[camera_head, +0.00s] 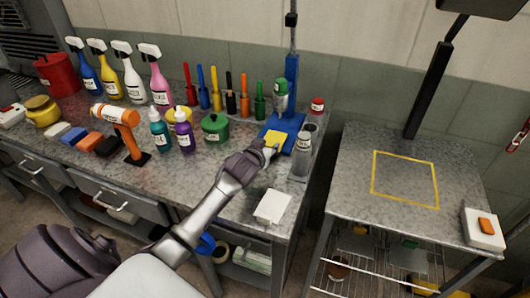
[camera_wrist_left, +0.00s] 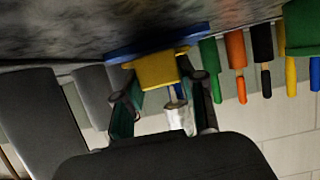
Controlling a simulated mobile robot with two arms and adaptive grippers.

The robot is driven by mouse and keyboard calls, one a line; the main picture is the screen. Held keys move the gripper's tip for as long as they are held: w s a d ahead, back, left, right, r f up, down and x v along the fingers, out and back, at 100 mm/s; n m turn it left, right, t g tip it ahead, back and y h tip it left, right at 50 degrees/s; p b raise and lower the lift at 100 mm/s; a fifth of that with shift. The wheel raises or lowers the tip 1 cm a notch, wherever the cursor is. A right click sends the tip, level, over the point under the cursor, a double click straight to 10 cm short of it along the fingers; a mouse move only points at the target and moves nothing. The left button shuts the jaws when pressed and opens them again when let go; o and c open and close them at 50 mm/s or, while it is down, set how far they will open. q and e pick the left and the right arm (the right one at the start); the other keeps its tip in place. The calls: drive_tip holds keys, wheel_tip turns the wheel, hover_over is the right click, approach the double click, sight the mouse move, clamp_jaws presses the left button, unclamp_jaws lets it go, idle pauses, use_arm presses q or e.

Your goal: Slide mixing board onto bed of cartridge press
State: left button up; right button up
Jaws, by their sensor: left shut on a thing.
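The cartridge press (camera_head: 290,85) is blue, with an upright column and a flat blue bed (camera_head: 299,148), near the right end of the long bench. A yellow block-like piece, which I take to be the mixing board (camera_head: 270,137), lies at the bed's left part. My left gripper (camera_head: 271,148) reaches it from the front and is shut on it. In the left wrist view the mixing board (camera_wrist_left: 158,70) sits between the fingertips of the left gripper (camera_wrist_left: 160,88), against the blue bed (camera_wrist_left: 120,54). Its far side is hidden. My right gripper is not in view.
A grey bottle (camera_head: 301,160) and a red-capped jar (camera_head: 317,107) stand right of the press. A green pot (camera_head: 215,128) and several bottles and tools stand left. A white square pad (camera_head: 272,206) lies in front. A side table (camera_head: 350,175) is mostly clear.

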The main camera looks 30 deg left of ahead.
sight(275, 137)
use_arm(q)
drive_tip(key=shift+w+a+f+b, duration=0.1)
drive_tip(key=shift+w+a+b, duration=0.05)
drive_tip(key=shift+w, duration=0.4)
drive_tip(key=shift+w+a+b, duration=0.1)
drive_tip(key=shift+w+b, duration=0.05)
drive_tip(key=shift+w, duration=0.4)
drive_tip(key=shift+w+a+b, duration=0.25)
drive_tip(key=shift+w+b, duration=0.1)
drive_tip(key=shift+w, duration=0.75)
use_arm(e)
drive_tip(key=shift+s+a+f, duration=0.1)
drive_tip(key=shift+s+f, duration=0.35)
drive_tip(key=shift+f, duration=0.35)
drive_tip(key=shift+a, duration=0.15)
use_arm(q)
drive_tip(key=shift+f, duration=0.35)
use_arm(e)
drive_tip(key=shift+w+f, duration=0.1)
use_arm(q)
drive_tip(key=o, duration=1.2)
